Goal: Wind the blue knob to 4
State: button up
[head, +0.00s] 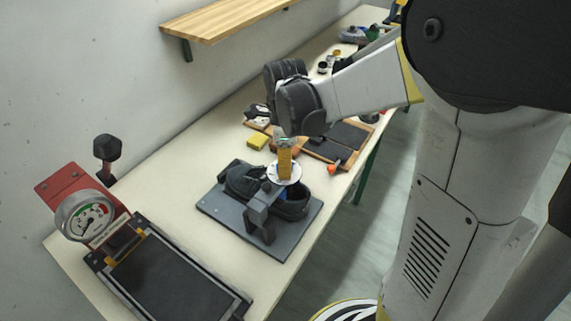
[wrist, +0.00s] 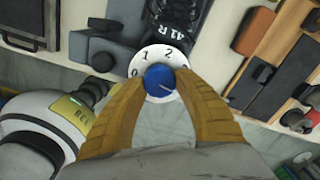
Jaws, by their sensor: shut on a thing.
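The blue knob (wrist: 160,78) sits at the middle of a round white dial (wrist: 153,54) in the wrist view. The figures 0, 1 and 2 show along the dial's left and upper edge; the others are covered or hard to read. A pale pointer line on the knob slants down and to the right, and the figure on that side is hidden by a finger. My gripper (wrist: 160,92) has its yellow fingers shut on the knob from both sides. In the head view my gripper (head: 285,162) points down onto the dial (head: 291,178), hiding the knob.
The dial stands over a black shoe (head: 292,207) on a grey fixture plate (head: 222,213). A press with a gauge (head: 85,217) stands at the front left. A yellow block (head: 257,141) and brown boards lie behind. A wooden shelf (head: 225,20) hangs on the wall.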

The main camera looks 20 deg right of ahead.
jog(key=o, duration=1.2)
notch_tip(320, 180, up, 12)
jog(key=s+f+n+t+b, duration=0.2)
jog(key=s+f+n, duration=0.1)
jog(key=n, duration=0.4)
jog(key=s+f+n+t+b, duration=0.2)
jog(key=s+n, duration=0.3)
jog(key=n, duration=0.3)
jog(key=s+f+n+t+b, duration=0.3)
jog(key=s+n, duration=0.1)
jog(key=n, duration=0.3)
jog(key=shift+s+a+f, duration=0.15)
jog(key=shift+s+f, duration=0.15)
jog(key=shift+f, duration=0.05)
